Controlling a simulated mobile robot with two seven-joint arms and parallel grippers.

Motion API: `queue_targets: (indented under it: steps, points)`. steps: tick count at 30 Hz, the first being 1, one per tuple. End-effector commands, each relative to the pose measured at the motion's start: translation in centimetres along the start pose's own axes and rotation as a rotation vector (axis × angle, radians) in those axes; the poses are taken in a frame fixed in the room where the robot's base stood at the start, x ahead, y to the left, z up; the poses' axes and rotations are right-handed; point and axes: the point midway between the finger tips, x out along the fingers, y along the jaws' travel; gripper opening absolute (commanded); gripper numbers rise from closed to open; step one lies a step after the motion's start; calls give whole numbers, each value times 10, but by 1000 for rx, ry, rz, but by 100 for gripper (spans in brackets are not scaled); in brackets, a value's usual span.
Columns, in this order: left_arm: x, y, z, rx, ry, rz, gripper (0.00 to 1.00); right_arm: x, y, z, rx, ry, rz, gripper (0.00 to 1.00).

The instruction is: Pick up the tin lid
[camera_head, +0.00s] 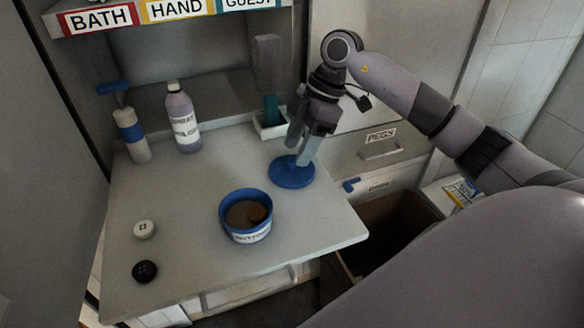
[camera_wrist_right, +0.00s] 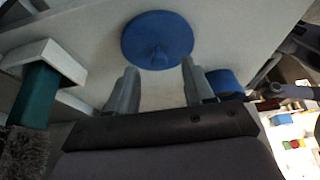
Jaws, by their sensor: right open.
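The tin lid (camera_head: 291,173) is a round blue disc lying flat on the grey counter near its right edge. In the right wrist view the lid (camera_wrist_right: 157,40) shows a small raised knob at its near side, ahead of the fingertips. My right gripper (camera_head: 302,150) is above the lid, pointing down, with its fingers apart; in its own wrist view the open fingers (camera_wrist_right: 158,75) hold nothing. I cannot tell whether a finger touches the lid. The blue tin (camera_head: 246,216) stands open on the counter with a brown button inside. My left gripper is not in view.
A white button (camera_head: 144,229) and a black button (camera_head: 144,271) lie at the left. A spray bottle (camera_head: 131,134) and a purple bottle (camera_head: 183,119) stand at the back. A brush in a white holder (camera_head: 270,125) stands close behind my right gripper.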

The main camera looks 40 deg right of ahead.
Motion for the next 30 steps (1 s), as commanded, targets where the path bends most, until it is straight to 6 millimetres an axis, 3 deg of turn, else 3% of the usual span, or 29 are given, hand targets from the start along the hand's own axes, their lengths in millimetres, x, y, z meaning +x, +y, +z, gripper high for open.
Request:
queue_targets:
  steps: [4, 11, 14, 16, 17, 30]
  points:
    - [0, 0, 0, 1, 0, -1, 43, 23, 0, 0, -1, 0, -3, 52]
    - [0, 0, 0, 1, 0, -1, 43, 26, 0, 0, 0, 0, 0, 52]
    - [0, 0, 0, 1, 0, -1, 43, 26, 0, 0, 0, 0, 0, 26]
    - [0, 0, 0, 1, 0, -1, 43, 26, 0, 0, 0, 0, 0, 3]
    - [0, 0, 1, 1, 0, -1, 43, 26, 0, 0, 0, 0, 0, 0]
    - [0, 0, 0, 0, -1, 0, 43, 19, 1, -3, -1, 1, 2, 0]
